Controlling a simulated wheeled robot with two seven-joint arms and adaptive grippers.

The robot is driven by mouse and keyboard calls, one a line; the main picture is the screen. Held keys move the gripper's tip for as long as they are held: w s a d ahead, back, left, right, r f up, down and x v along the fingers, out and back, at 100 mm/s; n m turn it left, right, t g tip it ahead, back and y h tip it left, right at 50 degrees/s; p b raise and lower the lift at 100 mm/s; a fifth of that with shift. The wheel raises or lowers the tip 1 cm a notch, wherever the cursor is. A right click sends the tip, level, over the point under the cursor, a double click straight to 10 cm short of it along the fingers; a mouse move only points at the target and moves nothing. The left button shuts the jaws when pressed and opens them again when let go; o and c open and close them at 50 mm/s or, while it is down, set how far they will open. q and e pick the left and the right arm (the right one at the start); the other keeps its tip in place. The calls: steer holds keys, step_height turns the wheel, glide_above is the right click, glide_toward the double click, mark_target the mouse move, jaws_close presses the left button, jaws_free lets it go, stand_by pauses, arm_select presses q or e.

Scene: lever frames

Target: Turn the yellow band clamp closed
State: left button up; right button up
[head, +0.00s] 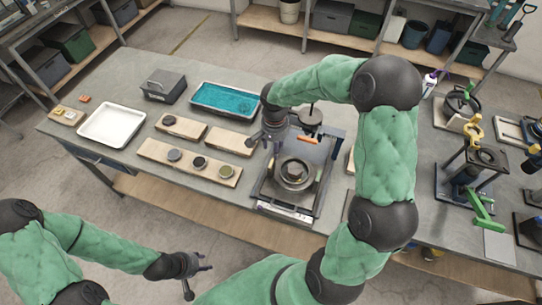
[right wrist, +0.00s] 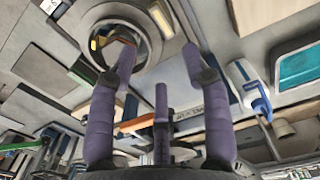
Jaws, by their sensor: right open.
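A yellow clamp-like lever (head: 474,130) stands upright by a dark ring fixture (head: 487,157) on the right-hand bench; whether it is open or closed is too small to tell. My right gripper (head: 268,143) is over the left bench, well left of the yellow piece, above the back left of a framed fixture with a round dark ring (head: 295,174). In the right wrist view its purple fingers (right wrist: 160,40) are spread and empty, with a round ring (right wrist: 110,30) beyond them. My left gripper (head: 199,277) is low in front of the bench, its fingers apart and empty.
Wooden boards (head: 190,163), a white tray (head: 112,125), a blue tray (head: 226,99) and a grey box (head: 164,85) cover the left bench. A green clamp (head: 482,210) stands on the right bench. My right arm crosses between the benches.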

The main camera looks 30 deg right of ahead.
mark_target(273, 161)
steer(key=f, duration=0.9)
steer(key=shift+w+f+b, duration=0.3)
jaws_close()
